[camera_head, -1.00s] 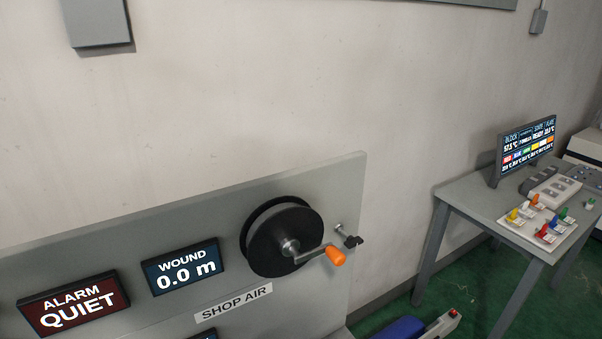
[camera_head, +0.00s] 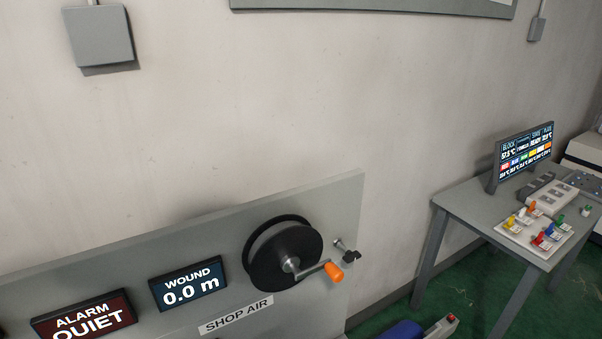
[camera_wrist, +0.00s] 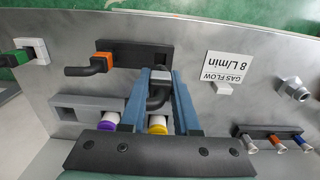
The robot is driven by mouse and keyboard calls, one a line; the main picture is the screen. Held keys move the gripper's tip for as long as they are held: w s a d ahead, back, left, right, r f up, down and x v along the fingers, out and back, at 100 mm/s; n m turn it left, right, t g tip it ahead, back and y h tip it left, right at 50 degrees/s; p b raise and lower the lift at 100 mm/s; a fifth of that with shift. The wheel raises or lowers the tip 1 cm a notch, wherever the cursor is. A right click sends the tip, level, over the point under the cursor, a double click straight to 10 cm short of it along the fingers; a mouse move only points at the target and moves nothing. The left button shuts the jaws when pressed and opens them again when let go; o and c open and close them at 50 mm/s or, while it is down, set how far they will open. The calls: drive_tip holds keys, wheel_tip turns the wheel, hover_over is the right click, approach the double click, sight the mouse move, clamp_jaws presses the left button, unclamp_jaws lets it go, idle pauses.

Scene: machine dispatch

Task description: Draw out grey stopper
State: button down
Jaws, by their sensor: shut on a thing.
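In the wrist view, the grey stopper (camera_wrist: 160,76) sits between the two blue fingers of my gripper (camera_wrist: 159,84), near a dark bar (camera_wrist: 135,55). A black bent piece (camera_wrist: 157,99) hangs from it between the fingers. My gripper is shut on the stopper. I cannot tell whether the stopper is still seated in the bar. An orange stopper (camera_wrist: 103,60) with a similar black bent piece (camera_wrist: 84,70) is to its left on the bar. My gripper does not show in the head view.
Purple-ringed (camera_wrist: 107,124) and yellow-ringed (camera_wrist: 156,125) white pieces are close to my fingers. A GAS FLOW label (camera_wrist: 226,68) and a rack (camera_wrist: 268,132) of coloured plugs are to the right. The head view shows a reel (camera_head: 285,255) and a side table (camera_head: 463,205).

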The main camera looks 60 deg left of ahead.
drive_tip(key=shift+r, duration=0.35)
wheel_tip(320, 180, up, 3)
drive_tip(key=p, duration=0.3)
drive_tip(key=shift+f, duration=0.15)
drive_tip(key=shift+w+f, duration=0.1)
drive_tip(key=shift+f, duration=0.05)
